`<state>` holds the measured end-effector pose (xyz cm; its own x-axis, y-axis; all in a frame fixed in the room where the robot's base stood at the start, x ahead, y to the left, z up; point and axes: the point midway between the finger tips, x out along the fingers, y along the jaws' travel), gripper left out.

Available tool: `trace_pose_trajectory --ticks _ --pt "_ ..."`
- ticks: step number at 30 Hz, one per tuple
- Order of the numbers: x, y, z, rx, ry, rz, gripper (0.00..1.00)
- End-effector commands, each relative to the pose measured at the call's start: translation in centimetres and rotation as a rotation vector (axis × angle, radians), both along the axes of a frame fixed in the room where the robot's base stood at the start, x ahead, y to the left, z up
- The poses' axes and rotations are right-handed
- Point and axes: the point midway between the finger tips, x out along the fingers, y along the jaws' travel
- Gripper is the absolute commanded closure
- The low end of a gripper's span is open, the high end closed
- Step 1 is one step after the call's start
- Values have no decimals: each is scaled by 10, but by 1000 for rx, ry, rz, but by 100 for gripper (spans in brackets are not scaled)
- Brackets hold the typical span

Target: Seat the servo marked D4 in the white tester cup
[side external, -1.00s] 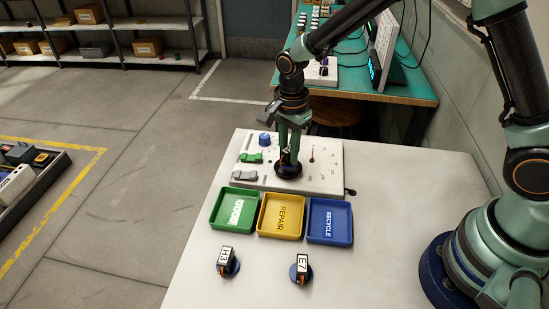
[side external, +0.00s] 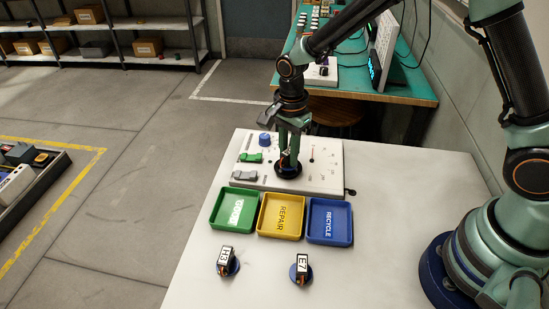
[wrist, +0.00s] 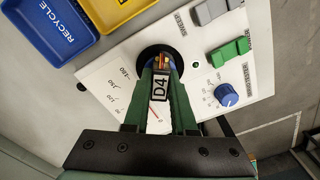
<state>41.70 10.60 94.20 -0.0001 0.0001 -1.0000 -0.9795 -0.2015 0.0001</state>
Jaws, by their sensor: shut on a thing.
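My gripper (side external: 288,160) is shut on the servo marked D4 and is over the white tester panel (side external: 327,180). In the wrist view the servo marked D4 (wrist: 159,88) sits between the green fingers (wrist: 160,80), its label facing the camera. Its lower end is at the dark round cup (wrist: 150,54) on the tester; the same round cup (side external: 289,172) shows under my fingertips in the side view. The fingers hide much of the cup, and I cannot tell whether the servo is fully down in it.
Servos H3 (side external: 226,257) and E7 (side external: 302,264) stand on round bases near the table's front. Green (side external: 216,222), yellow (side external: 262,229) and blue (side external: 315,239) trays lie in front of the tester.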

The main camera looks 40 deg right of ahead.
Motion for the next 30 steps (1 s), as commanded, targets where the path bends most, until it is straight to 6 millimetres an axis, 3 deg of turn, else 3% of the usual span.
trace_pose_trajectory --ticks 30 --pt "0 0 -8 0 -1 0 100"
